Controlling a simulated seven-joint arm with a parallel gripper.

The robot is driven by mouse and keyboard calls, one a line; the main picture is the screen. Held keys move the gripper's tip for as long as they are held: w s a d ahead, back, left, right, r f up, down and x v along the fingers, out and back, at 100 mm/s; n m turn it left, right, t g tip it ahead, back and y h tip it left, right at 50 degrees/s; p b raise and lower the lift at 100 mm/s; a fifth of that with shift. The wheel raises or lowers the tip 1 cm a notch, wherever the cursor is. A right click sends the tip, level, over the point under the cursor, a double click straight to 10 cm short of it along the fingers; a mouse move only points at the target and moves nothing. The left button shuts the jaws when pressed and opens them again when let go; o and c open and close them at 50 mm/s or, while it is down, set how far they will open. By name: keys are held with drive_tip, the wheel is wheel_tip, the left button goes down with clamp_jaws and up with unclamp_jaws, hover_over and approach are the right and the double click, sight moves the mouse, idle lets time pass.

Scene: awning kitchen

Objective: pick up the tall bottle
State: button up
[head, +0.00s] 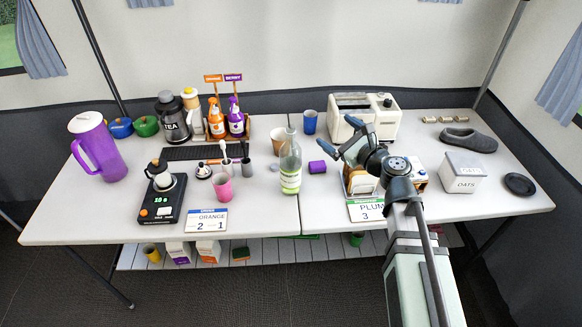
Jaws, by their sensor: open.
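The tall bottle (290,164) stands upright near the middle of the table. It is clear grey glass or plastic with a pale green and white lower part. My gripper (350,141) is open and empty, to the right of the bottle and above the table. It does not touch the bottle. My arm comes in from the lower right and covers part of the things behind it.
A small purple cup (317,167) lies just right of the bottle, and a tan cup (278,141) stands behind it. A pink cup (223,188) stands to its left. A white toaster (352,112) is behind my gripper. A PLUM sign (367,209) stands at the front edge.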

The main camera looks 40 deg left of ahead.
wheel_tip(320, 180, up, 2)
drive_tip(key=m+g+y, duration=0.1)
drive_tip(key=y, duration=0.1)
hover_over(297, 162)
drive_tip(key=w+d, duration=0.3)
drive_tip(key=s+f+m, duration=0.1)
drive_tip(key=f, duration=0.2)
drive_tip(key=s+f+m, duration=0.1)
drive_tip(key=f, duration=0.3)
drive_tip(key=s+f+m+h, duration=0.1)
drive_tip(key=f, duration=0.2)
drive_tip(key=shift+s+a+f+t, duration=0.3)
drive_tip(key=shift+a+f+t, duration=0.05)
drive_tip(key=shift+t, duration=0.05)
drive_tip(key=shift+w+a+f+m, duration=0.15)
drive_tip(key=shift+a+m, duration=0.15)
drive_tip(key=shift+a, duration=0.2)
drive_tip(key=shift+x, duration=3.25)
drive_tip(key=c, duration=1.6)
drive_tip(key=shift+o, duration=0.2)
